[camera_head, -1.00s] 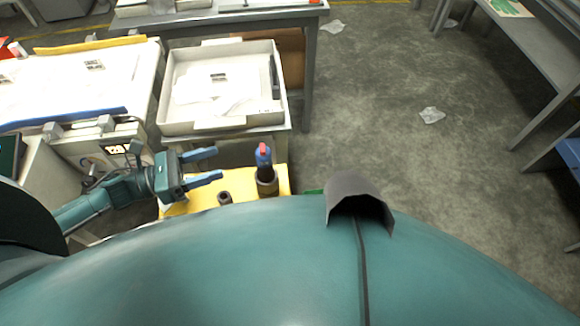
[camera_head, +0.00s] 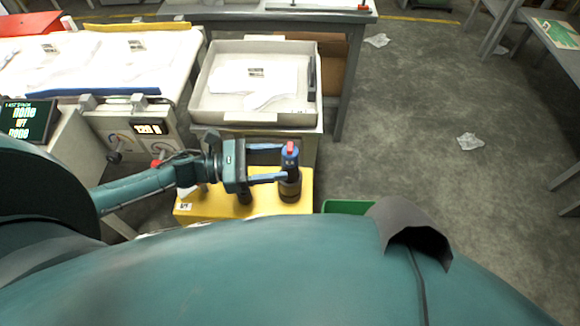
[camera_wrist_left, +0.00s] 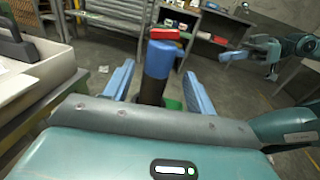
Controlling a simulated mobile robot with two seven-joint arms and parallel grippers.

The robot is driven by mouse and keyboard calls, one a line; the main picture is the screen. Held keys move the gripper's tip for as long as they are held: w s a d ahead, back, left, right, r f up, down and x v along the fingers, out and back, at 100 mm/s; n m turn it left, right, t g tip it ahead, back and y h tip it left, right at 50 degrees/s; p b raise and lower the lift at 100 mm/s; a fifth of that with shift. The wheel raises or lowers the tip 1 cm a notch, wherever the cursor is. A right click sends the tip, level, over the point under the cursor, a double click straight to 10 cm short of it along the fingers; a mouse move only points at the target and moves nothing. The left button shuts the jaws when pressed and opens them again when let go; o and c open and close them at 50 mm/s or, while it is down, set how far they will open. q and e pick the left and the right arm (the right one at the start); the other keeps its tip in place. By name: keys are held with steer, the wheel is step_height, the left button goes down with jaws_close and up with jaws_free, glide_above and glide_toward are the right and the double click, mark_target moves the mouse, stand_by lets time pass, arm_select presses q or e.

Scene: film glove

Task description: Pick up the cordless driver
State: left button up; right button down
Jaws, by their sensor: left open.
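The cordless driver (camera_head: 290,160) stands upright in a dark round holder on a yellow stand (camera_head: 215,204); it is blue with a red top. My left gripper (camera_head: 268,162) is open, with its two blue fingers reaching toward the driver from the left. In the left wrist view the driver (camera_wrist_left: 159,62) stands between the two open fingers, with a visible gap on each side. My right gripper (camera_wrist_left: 226,58) shows small at the upper right of the wrist view; its jaw opening is unclear.
A white tray (camera_head: 205,108) with white sheets lies just behind the stand. A machine with a lit display (camera_head: 148,128) stands to the left. A green bin (camera_head: 345,206) is right of the stand. The floor (camera_head: 400,150) to the right is mostly clear.

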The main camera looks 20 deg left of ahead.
mark_target(290, 158)
arm_select(q)
steer(key=shift+x, duration=1.95)
steer(key=shift+w+r, duration=0.15)
steer(key=shift+c, duration=0.6)
steer(key=c, duration=0.9)
